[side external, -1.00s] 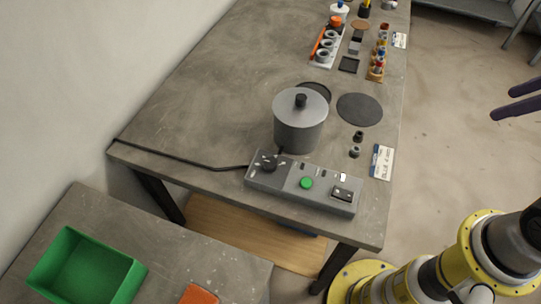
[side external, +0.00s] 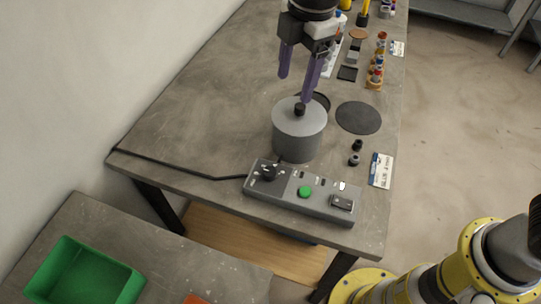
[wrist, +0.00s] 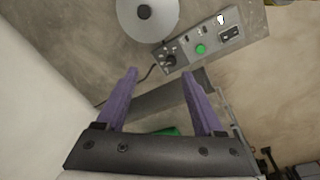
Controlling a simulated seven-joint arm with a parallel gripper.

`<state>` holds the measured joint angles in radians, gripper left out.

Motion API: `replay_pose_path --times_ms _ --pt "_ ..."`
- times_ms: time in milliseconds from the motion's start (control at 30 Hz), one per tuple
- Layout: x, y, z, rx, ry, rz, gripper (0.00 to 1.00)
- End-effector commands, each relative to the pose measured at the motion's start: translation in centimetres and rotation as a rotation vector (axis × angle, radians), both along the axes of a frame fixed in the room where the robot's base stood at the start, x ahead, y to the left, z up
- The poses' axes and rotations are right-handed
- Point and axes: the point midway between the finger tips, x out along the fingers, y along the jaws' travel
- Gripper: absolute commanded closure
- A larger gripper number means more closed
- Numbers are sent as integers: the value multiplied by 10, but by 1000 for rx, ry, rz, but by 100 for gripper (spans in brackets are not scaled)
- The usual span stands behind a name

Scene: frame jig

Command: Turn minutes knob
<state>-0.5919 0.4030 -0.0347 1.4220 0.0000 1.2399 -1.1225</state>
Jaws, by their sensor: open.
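The grey control box (side external: 320,205) lies near the front edge of the table, with a black knob (side external: 267,172) at its left end, a green button (side external: 305,191) and a black rocker switch (side external: 342,202). In the wrist view the black knob (wrist: 169,60) is beyond my fingertips, with the green button (wrist: 201,49) to its right. My gripper (side external: 294,88), with two purple fingers, is open and empty. In the side view it appears above and behind the box, near the lidded pot. It touches neither the box nor the knob. The knob's markings are too small to read.
A grey lidded pot (side external: 299,134) stands directly behind the box. A black cable (side external: 180,166) runs left from the box. Two small black cylinders (side external: 355,152), a dark disc (side external: 358,118) and a label card (side external: 381,170) lie to the right. A green bin (side external: 80,275) sits front left.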

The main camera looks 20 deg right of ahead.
Motion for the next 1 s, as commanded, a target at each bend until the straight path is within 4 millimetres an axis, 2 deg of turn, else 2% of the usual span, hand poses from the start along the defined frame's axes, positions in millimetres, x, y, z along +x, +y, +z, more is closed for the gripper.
replay_pose_path --times_ms 33,100,200,267,467,1000 --pt "-1 19 -18 -16 23 33 31" --pt "-6 37 -36 -35 47 66 31" --pt "-15 51 -58 -60 81 100 31" --pt "-20 57 -65 -69 90 115 31" --pt "-23 59 -80 -71 93 120 31" --pt "-23 58 -178 -70 91 119 31"
